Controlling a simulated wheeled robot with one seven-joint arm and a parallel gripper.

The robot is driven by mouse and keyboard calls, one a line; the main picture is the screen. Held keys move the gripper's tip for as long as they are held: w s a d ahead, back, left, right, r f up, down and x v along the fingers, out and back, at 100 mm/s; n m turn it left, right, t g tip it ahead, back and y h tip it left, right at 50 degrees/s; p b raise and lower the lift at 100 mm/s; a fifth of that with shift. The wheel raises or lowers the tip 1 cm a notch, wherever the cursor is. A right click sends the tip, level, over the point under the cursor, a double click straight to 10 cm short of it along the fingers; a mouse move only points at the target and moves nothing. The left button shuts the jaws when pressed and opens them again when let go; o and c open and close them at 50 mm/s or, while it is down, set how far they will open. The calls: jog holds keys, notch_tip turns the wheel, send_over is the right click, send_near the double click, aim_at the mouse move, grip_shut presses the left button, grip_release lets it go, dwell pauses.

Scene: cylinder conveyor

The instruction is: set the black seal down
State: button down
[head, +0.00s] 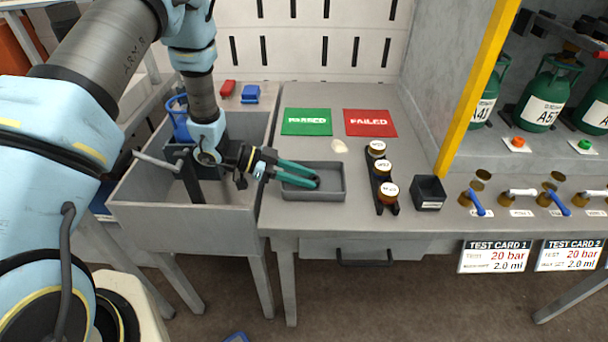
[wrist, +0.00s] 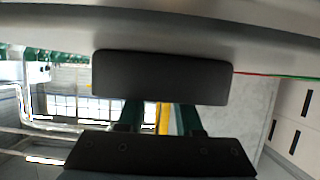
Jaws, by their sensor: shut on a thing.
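My gripper (head: 316,181) has long green fingers and reaches down into the shallow grey tray (head: 343,187) on the bench. Its fingertips are low inside the tray and shut on the black seal (head: 318,181), which shows only as a small dark bit between the tips. I cannot tell whether the seal touches the tray floor. In the wrist view, the tray wall (wrist: 162,77) hides the fingertips and the seal; only parts of the green fingers show.
A green PASSED card (head: 306,122) and a red FAILED card (head: 370,123) lie behind the tray. A rack with several white-capped jars (head: 382,168) and a black open box (head: 429,192) stand to its right. A deep grey sink (head: 180,235) is at left.

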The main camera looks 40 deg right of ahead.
jog(key=shift+f, duration=0.2)
jog(key=c, duration=0.6)
grip_release()
jog(key=shift+r, duration=0.1)
jog(key=shift+r, duration=0.2)
jog(key=b+v, duration=0.3)
jog(key=v, duration=0.9)
jog(key=shift+f, duration=0.1)
